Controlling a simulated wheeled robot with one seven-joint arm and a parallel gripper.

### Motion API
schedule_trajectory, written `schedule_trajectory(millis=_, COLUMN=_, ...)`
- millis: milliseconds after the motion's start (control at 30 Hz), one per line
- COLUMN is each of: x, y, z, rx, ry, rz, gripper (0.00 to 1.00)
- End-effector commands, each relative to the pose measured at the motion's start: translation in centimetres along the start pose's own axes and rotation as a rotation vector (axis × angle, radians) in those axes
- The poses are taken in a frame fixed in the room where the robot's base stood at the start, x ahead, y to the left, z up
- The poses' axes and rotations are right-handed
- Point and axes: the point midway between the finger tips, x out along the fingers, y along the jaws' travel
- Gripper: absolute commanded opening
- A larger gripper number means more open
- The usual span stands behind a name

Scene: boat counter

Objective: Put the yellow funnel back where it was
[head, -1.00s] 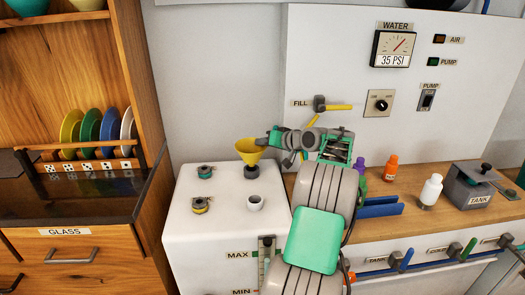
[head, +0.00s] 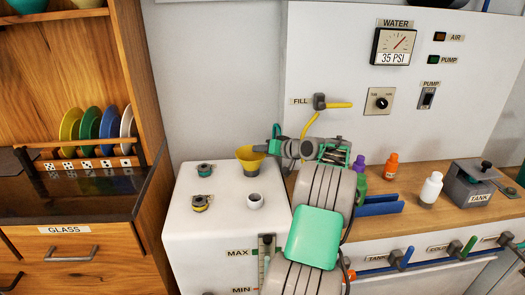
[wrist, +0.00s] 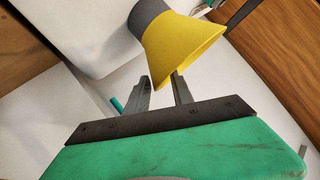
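The yellow funnel (head: 250,160) is over the back part of the white tank top, wide end up, with a dark grey lower part beneath it. I cannot tell how far that part goes into the top. My gripper (head: 270,147) is at the right side of its rim. In the wrist view, the yellow cone (wrist: 180,42) and grey end (wrist: 148,18) show just beyond the fingertips. The two fingers of my gripper (wrist: 160,76) stand apart with a visible gap. The rim's near edge is close to the fingertips; I cannot make out contact.
A yellow-handled fill tap (head: 335,105) is on the wall behind. Bottles, including a white one (head: 431,188), stand on the wooden counter at right.

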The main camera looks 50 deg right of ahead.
Motion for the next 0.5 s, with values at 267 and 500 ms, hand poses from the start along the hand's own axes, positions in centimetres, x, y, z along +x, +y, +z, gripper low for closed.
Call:
schedule_trajectory(millis=267, x=-0.2, y=-0.2, z=-0.4, rx=-0.001, ry=0.000, rz=0.000, gripper=0.28)
schedule_trajectory(millis=500, x=-4.8, y=-0.2, z=-0.7, rx=-0.001, ry=0.004, rz=0.005, gripper=0.28)
